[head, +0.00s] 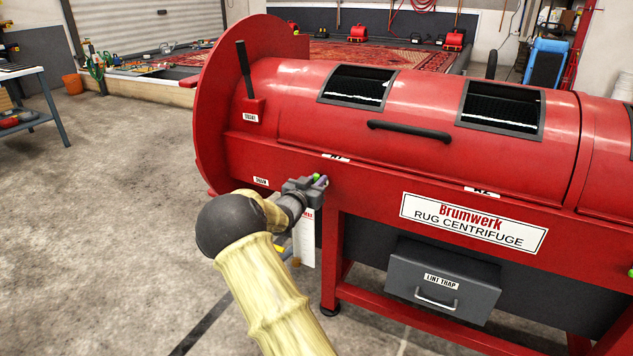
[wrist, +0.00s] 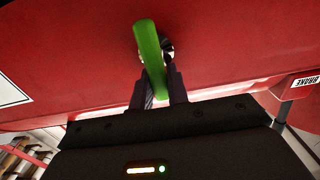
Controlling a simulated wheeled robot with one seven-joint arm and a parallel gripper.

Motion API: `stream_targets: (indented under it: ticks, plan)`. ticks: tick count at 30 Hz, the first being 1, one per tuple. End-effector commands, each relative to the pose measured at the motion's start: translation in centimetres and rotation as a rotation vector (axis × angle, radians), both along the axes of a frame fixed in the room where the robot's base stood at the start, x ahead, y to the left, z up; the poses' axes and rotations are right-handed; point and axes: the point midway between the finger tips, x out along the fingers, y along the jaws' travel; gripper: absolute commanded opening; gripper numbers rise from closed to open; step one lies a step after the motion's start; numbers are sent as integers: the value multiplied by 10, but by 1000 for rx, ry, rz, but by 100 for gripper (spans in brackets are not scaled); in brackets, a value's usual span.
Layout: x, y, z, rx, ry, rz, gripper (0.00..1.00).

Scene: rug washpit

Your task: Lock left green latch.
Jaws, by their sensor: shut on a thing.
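The left green latch (wrist: 149,50) shows in the wrist view as a green handle against the red centrifuge body, with its lower part between my fingers. In the head view only a small green tip of the latch (head: 316,177) shows beside my gripper (head: 318,183). In the wrist view my gripper (wrist: 160,85) is shut on the latch, one dark finger on each side. The latch's pivot is mostly hidden behind the handle. The red centrifuge (head: 400,110) fills the middle and right of the head view, with its lid down.
A black lid handle (head: 409,130) and two mesh windows are on the drum. A lever (head: 244,68) stands at its left end. A grey lint trap (head: 440,280) sits below. A paper tag (head: 303,240) hangs near my wrist. The concrete floor (head: 110,190) at left is clear.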

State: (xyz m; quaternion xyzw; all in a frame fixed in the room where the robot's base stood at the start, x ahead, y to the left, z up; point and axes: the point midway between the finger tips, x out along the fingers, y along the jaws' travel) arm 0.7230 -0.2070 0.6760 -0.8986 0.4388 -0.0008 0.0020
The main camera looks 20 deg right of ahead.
Motion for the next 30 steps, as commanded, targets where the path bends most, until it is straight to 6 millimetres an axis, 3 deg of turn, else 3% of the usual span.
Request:
stream_targets:
  ticks: [14, 30]
  plan:
    - [-3, -2, -1, 112, -142, 1, 0]
    - [-11, -9, -8, 410, -527, 0, 0]
